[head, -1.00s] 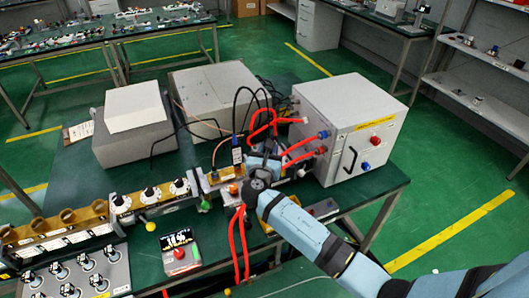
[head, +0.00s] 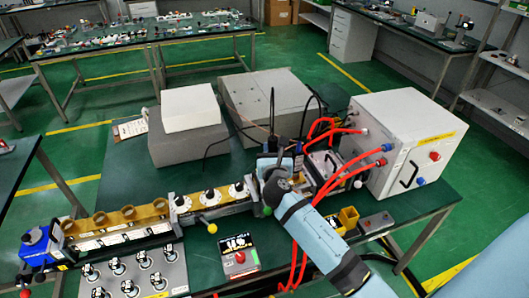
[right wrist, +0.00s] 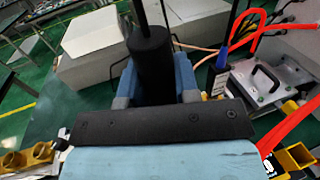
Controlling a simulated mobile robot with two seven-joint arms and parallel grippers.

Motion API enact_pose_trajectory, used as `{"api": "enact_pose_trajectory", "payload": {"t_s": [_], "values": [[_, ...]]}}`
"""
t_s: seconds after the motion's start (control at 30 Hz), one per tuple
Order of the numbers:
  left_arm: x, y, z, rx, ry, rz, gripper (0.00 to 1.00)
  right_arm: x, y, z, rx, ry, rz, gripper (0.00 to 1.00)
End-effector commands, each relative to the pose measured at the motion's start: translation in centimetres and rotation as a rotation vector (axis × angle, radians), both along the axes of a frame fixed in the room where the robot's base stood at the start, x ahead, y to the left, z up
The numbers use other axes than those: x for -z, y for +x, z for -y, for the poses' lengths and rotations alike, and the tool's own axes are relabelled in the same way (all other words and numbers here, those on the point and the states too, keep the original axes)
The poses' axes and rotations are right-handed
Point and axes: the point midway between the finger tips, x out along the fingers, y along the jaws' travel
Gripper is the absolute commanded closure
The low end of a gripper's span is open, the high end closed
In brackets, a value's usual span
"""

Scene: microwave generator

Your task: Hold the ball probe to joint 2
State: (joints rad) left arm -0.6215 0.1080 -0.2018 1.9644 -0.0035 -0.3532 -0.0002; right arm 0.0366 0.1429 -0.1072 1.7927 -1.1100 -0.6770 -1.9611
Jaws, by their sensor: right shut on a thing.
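My right gripper (head: 282,162) is over the right part of the waveguide line in the head view. In the right wrist view its blue fingers are shut on a black cylinder with a thin rod rising from it, apparently the ball probe (right wrist: 152,52). Its far end is hidden. The waveguide line has a section with brass cups (head: 128,214) and a three-knob section (head: 210,203). A joint (head: 174,217) lies between these two sections. Which joint is joint 2 and whether the probe touches one cannot be told. My left gripper is not in view.
A white cabinet (head: 405,122) with red cables stands at right. Grey boxes (head: 187,130) stand behind the line. A red-button box (head: 238,258) and a knob panel (head: 135,272) lie in front. A yellow ball (head: 212,228) and green ball (head: 267,210) stick out from the line.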

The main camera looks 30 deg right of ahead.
Motion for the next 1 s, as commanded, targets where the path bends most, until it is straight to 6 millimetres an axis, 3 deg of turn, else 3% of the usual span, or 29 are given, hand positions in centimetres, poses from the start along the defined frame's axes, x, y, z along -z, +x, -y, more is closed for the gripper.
{"api": "enact_pose_trajectory", "payload": {"t_s": [0.27,0.47,0.8,1.0], "values": [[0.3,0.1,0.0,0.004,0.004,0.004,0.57,0.7,-0.2,0.2,-0.001,0.0,-0.001,0.97],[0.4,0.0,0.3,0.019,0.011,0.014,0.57,2.6,-0.2,0.2,-0.002,0.0,-0.002,0.97],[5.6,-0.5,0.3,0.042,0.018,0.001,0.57,7.0,-0.2,0.2,-0.002,0.001,0.0,0.97],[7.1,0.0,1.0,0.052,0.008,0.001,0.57,8.7,-0.2,0.2,-0.002,0.0,0.0,0.97]]}}
